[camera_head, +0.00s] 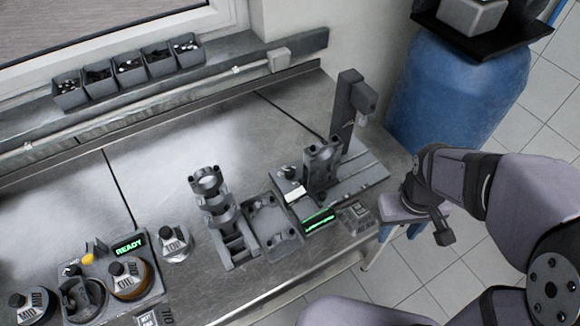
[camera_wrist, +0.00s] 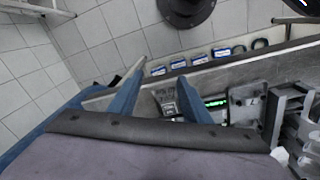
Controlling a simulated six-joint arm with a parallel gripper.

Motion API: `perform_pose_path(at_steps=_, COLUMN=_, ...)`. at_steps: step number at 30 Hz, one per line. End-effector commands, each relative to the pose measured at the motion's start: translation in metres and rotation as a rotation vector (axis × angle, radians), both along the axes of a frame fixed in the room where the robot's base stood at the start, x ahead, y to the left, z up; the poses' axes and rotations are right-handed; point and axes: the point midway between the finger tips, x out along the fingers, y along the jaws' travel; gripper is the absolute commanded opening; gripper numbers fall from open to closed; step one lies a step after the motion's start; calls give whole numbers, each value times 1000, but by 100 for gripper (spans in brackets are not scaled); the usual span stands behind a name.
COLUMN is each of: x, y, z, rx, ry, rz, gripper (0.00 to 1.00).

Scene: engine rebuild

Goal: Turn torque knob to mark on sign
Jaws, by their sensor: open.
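A small dark knob (camera_head: 290,172) sits on the press base, left of the upright block; I cannot read its angle. A small white sign (camera_head: 296,193) lies just in front of it; its mark is too small to read. A green-lit display (camera_head: 318,220) is in front, and shows in the wrist view (camera_wrist: 215,102). My gripper (camera_head: 399,228) is at the bench's right end, right of and apart from the knob; the arm partly hides it. In the wrist view my gripper (camera_wrist: 162,72) has its two blue fingers apart with nothing between the tips.
A small lettered box (camera_head: 356,213) stands between the display and my gripper. The press column (camera_head: 348,105) rises behind the knob. A grey tray (camera_head: 270,222) and stacked holder (camera_head: 212,205) stand to the left. A blue barrel (camera_head: 440,95) stands at the back right.

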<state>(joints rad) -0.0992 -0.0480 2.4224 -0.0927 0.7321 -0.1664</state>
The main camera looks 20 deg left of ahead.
Motion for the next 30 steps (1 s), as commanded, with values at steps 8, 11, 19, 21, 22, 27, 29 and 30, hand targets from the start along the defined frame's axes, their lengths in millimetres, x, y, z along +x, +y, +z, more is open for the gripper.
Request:
perform_pose_path(at_steps=8, x=125, y=87, z=51, rx=-229, ry=-86, rz=910, gripper=44)
perform_pose_path(at_steps=11, x=163, y=137, z=69, rx=-345, ry=-117, rz=1245, gripper=44)
perform_pose_path(at_steps=19, x=212, y=264, z=93, rx=-545, ry=-218, rz=1812, gripper=44)
perform_pose_path(at_steps=21, x=216, y=292, z=95, rx=-553, ry=-257, rz=1890, gripper=44)
perform_pose_path(at_steps=22, x=217, y=303, z=96, rx=-557, ry=-272, rz=1922, gripper=44)
perform_pose_path(at_steps=27, x=219, y=365, z=102, rx=-585, ry=-367, rz=2094, gripper=44)
perform_pose_path(at_steps=29, x=218, y=387, z=105, rx=-597, ry=-402, rz=2150, gripper=44)
perform_pose_path(at_steps=30, x=219, y=390, z=98, rx=-587, ry=-398, rz=2155, gripper=44)
